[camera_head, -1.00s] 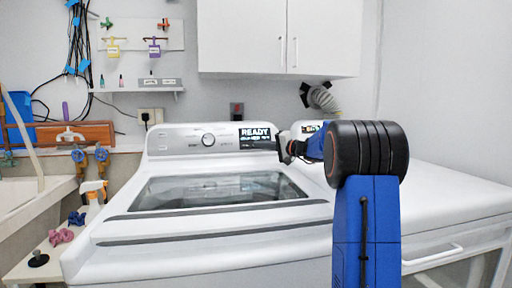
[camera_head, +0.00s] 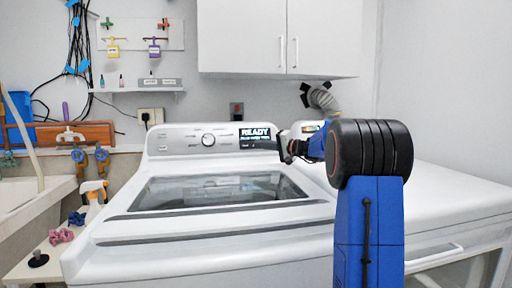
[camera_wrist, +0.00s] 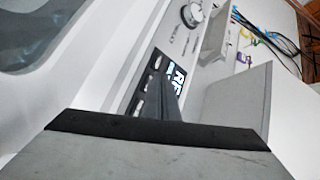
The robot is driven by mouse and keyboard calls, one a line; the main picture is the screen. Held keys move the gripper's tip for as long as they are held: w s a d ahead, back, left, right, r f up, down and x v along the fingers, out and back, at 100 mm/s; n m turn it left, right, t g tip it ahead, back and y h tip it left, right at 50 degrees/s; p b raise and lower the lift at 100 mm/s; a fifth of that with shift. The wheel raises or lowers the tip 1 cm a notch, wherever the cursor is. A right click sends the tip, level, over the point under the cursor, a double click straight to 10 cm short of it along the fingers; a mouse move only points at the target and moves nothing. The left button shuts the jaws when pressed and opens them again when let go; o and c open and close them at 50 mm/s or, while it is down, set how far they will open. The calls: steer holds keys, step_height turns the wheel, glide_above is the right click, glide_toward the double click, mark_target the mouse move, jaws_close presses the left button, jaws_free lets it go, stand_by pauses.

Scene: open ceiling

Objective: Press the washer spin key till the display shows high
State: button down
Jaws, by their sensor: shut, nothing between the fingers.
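The white washer (camera_head: 110,225) stands in front of me with its glass lid shut. Its panel has a round knob (camera_head: 208,140) and a dark display (camera_head: 256,134) that reads READY, with smaller lines below too small to read surely. My gripper (camera_head: 284,147) is shut and empty at the right end of the display. In the wrist view, the dark fingers (camera_wrist: 158,98) lie across the display (camera_wrist: 177,76), with small pale keys (camera_wrist: 152,78) beside them. The fingers hide part of the display and keys. I cannot tell whether they touch a key, or which one is the spin key.
A second white machine (camera_head: 440,190) stands to the right, partly hidden behind my arm. White cupboards (camera_head: 270,35) hang above. The wall behind the panel has a socket (camera_head: 151,117).

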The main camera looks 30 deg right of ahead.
stand_by(0.3)
steer(key=s, duration=0.1)
steer(key=s+a+r, duration=0.1)
steer(key=s, duration=0.2)
steer(key=shift+s+a+r, duration=0.15)
steer(key=shift+s+r, duration=0.15)
steer(key=shift+r, duration=0.05)
stand_by(0.9)
